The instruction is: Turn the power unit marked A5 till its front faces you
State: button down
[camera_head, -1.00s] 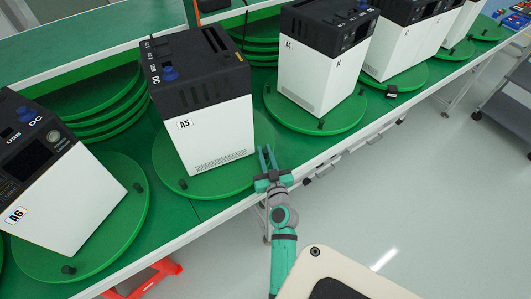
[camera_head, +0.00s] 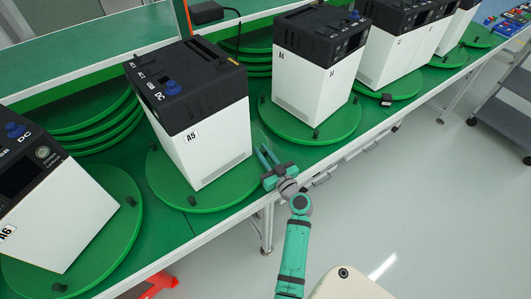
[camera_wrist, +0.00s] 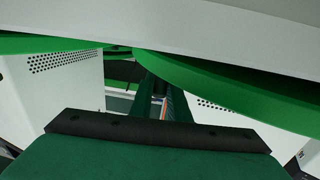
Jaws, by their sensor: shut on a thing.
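The power unit marked A5 (camera_head: 213,146) is a white box with a black top, a blue knob and an A5 label. It stands upright on a green round turntable (camera_head: 172,192), with one corner and two white sides turned towards the head camera. A black peg (camera_head: 191,201) stands at the turntable's near rim. In the wrist view, a green disc edge (camera_wrist: 230,92) runs close above the gripper.
Unit A6 (camera_head: 65,215) stands on its turntable at the left. Unit A4 (camera_head: 312,85) and its turntable (camera_head: 335,128) are close on the right of my gripper. More units stand farther along the green bench. The floor (camera_head: 430,210) in front is clear.

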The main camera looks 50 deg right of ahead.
jog(key=c, duration=2)
grip_release()
jog(key=shift+s+f, duration=0.1)
jog(key=shift+f, duration=0.1)
jog(key=shift+r, duration=0.1)
jog(key=v, duration=1)
jog(key=shift+s+a, duration=0.1)
jog(key=shift+s, duration=0.25)
